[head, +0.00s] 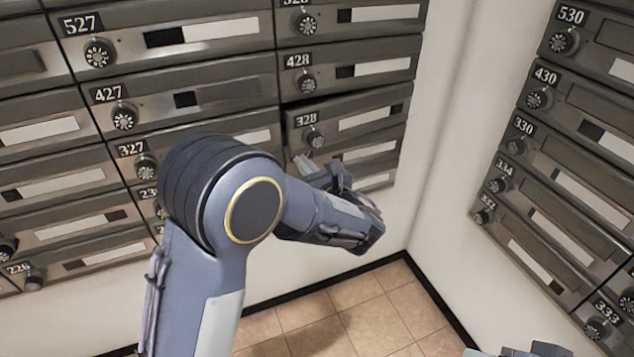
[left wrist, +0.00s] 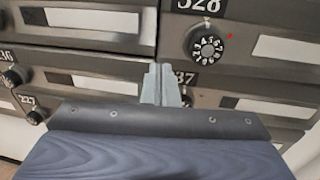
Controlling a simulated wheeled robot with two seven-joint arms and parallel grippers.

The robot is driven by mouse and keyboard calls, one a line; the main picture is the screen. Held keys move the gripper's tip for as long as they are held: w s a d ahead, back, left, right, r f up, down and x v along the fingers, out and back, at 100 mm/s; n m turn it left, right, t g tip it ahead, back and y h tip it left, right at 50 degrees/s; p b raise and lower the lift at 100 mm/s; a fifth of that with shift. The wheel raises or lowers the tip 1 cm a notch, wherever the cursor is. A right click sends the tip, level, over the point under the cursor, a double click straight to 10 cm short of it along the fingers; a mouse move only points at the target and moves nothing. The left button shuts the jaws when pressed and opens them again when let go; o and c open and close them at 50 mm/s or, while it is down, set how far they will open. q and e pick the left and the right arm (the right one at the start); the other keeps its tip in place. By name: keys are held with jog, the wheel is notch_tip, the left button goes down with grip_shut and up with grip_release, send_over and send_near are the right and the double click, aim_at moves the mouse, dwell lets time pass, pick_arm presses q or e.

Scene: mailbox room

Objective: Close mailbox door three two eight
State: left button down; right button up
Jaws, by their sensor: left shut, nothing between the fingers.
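Mailbox door 328 (head: 372,118) is in the right column of the left wall, below 428. It looks slightly tilted out of line with its neighbours, with a dark gap at its left edge, so it appears a little ajar. Its dial and label show at upper right in the left wrist view (left wrist: 262,68). My left gripper (head: 305,164) is shut and empty, just below the door's dial in the head view. In the left wrist view its fingertips (left wrist: 160,84) are left of and below the dial; I cannot tell whether they touch the door.
Mailbox doors 427 (head: 215,98) and 428 (head: 385,68) look flush. Another mailbox wall (head: 590,110) stands to the right, past a white corner. Tiled floor (head: 350,322) is clear below. A small part of my right arm shows at the bottom right edge.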

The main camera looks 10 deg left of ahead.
aim_at(292, 151)
pick_arm(q)
jog(key=shift+x, duration=1.5)
jog(key=shift+x, duration=1)
jog(key=shift+w+a, duration=0.2)
jog(key=shift+a, duration=0.05)
jog(key=shift+d, duration=0.1)
